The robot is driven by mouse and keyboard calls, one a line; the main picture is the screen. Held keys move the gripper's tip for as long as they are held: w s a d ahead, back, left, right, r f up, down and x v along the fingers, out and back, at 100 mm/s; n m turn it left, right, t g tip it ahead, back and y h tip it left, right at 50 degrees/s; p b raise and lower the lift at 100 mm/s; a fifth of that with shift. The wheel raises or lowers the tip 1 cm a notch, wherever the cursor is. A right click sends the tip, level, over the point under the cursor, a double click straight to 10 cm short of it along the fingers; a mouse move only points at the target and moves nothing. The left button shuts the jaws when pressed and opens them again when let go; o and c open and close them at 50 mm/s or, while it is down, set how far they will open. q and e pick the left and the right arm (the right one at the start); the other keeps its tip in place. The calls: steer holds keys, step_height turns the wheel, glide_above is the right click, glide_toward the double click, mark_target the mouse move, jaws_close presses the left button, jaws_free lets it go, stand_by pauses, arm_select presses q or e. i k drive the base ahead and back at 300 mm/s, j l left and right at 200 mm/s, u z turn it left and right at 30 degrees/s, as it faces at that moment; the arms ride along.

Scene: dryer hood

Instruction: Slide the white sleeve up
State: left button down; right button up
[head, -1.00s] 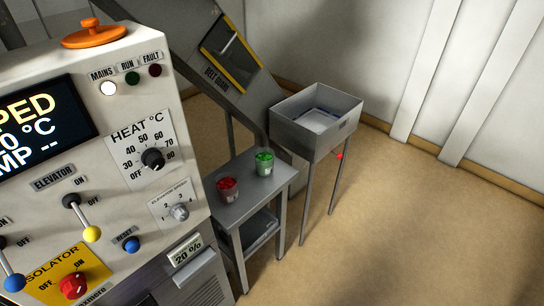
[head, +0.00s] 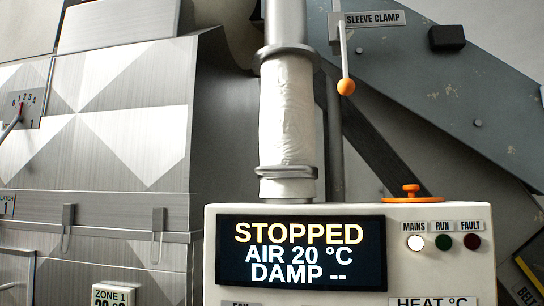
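The white sleeve (head: 287,115) is a wrinkled cloth tube around a vertical metal pipe (head: 290,22), behind the control cabinet. A grey flanged ring (head: 286,51) sits at its top and a metal band (head: 287,172) at its lower end. Below the band a short pale section (head: 288,188) runs down behind the cabinet top. To the right, under the SLEEVE CLAMP label (head: 373,19), a lever with an orange knob (head: 346,86) hangs down. Neither of my grippers shows in the head view.
The control cabinet (head: 448,282) stands in front, its display (head: 300,252) reading STOPPED, AIR 20 °C. An orange mushroom-shaped knob (head: 410,191) is on top. The MAINS lamp (head: 416,242) is lit white. A large metal housing (head: 95,110) fills the left; a sloping grey chute (head: 450,90) fills the right.

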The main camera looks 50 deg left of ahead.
mark_target(287, 169)
steer(key=u, duration=1.4)
